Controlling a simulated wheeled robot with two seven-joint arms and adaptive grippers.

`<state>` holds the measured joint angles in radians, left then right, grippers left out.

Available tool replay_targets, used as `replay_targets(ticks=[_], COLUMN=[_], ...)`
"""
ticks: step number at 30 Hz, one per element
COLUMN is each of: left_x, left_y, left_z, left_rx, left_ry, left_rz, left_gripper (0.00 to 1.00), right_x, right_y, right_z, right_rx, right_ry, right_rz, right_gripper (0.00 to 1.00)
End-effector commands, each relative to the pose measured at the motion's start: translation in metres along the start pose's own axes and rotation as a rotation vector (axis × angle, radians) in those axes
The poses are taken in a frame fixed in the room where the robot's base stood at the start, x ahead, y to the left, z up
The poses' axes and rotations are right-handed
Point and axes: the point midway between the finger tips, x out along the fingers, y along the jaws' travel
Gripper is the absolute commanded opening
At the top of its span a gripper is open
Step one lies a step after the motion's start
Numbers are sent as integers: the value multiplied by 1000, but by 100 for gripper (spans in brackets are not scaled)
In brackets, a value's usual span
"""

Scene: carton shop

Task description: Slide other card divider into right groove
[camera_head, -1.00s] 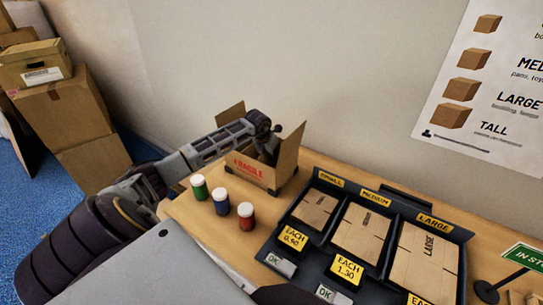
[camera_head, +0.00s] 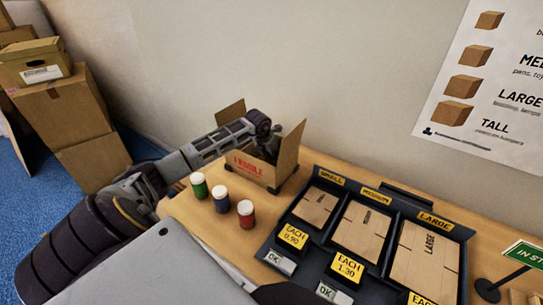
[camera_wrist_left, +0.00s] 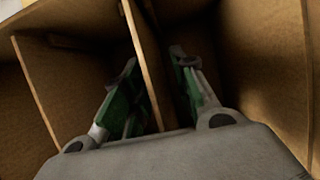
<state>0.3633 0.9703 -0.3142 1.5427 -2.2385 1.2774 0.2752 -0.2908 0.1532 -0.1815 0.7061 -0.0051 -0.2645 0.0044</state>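The open carton with red FRAGILE print (camera_head: 248,168) stands on the table, flaps up. My left gripper reaches down into it; the carton hides its fingertips in the head view. In the left wrist view, my left gripper (camera_wrist_left: 155,85) has its green-padded fingers apart. A thin upright card divider (camera_wrist_left: 141,65) stands between them, with a gap visible on the right finger's side. Another card divider (camera_wrist_left: 38,90) stands further left inside the carton. The grooves cannot be made out. My right gripper is not in view.
Green (camera_head: 199,186), blue (camera_head: 220,200) and red (camera_head: 246,214) jars with white lids stand in front of the carton. A black tray (camera_head: 328,250) of flat cartons lies to the right. The wall is close behind. Boxes (camera_head: 62,105) are stacked at far left.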

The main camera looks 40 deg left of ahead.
Motion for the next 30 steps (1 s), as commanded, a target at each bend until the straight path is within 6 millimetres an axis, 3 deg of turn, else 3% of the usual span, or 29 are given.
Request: replay_targets(ticks=[16,30], left_x=[-9,-59], left_y=[0,1], left_z=[0,0], left_rx=[0,2], left_ry=[-2,0], left_rz=[1,2], left_gripper=[30,30], right_x=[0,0], right_y=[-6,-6], right_z=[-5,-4], right_rx=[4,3], right_ry=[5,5], right_rz=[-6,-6], right_gripper=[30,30])
